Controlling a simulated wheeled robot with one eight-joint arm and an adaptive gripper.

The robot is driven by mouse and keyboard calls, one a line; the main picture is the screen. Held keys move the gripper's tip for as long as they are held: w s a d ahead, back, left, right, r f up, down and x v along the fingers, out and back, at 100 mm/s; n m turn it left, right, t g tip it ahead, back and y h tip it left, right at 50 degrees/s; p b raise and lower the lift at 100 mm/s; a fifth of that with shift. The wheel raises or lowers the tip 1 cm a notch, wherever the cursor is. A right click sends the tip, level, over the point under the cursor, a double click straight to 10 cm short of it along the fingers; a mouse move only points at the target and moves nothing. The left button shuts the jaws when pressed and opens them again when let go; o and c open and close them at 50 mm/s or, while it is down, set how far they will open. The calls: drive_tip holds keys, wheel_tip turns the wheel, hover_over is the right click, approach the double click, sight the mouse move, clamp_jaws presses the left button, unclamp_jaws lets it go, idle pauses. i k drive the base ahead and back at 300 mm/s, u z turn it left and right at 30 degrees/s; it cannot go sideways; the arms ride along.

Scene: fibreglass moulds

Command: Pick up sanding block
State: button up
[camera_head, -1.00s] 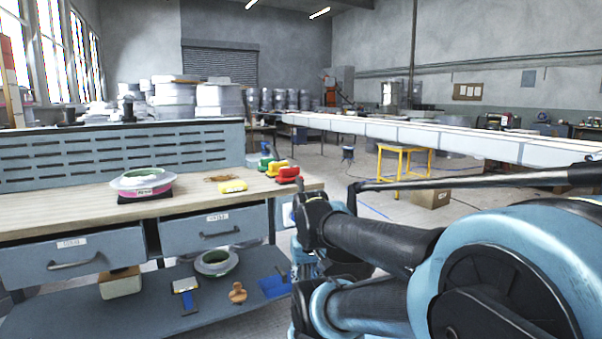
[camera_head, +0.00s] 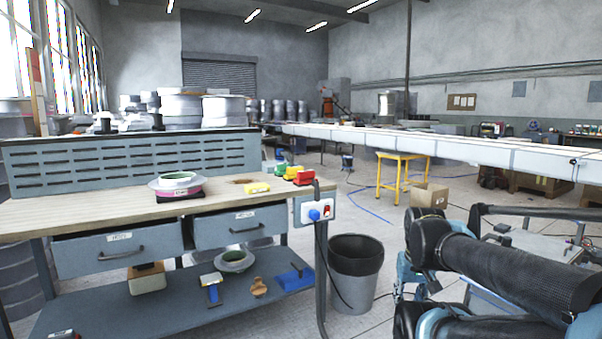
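A yellow block (camera_head: 257,188) lies flat on the wooden bench top, near its front edge and right of the middle. It could be the sanding block, but I cannot tell for sure. A red-topped item (camera_head: 303,178), a smaller yellow item (camera_head: 291,172) and a green item (camera_head: 279,169) stand in a row to its right, near the bench's right end; they are too small to identify. My arm crosses the lower right of the view, apart from the bench. My gripper does not show.
The bench (camera_head: 105,208) has two drawers and a lower shelf (camera_head: 180,315) with a blue-handled brush, a ring roll and a tan block (camera_head: 147,279). A pink-and-green ring roll (camera_head: 177,184) sits on top. A grey bin (camera_head: 355,277) stands right of the bench, with a socket box (camera_head: 314,209) and cable.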

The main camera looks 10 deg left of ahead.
sight(281, 168)
drive_tip(key=z, duration=0.35)
drive_tip(key=i, duration=2.3)
drive_tip(key=u, duration=0.75)
drive_tip(key=i, duration=0.45)
drive_tip(key=u, duration=0.35)
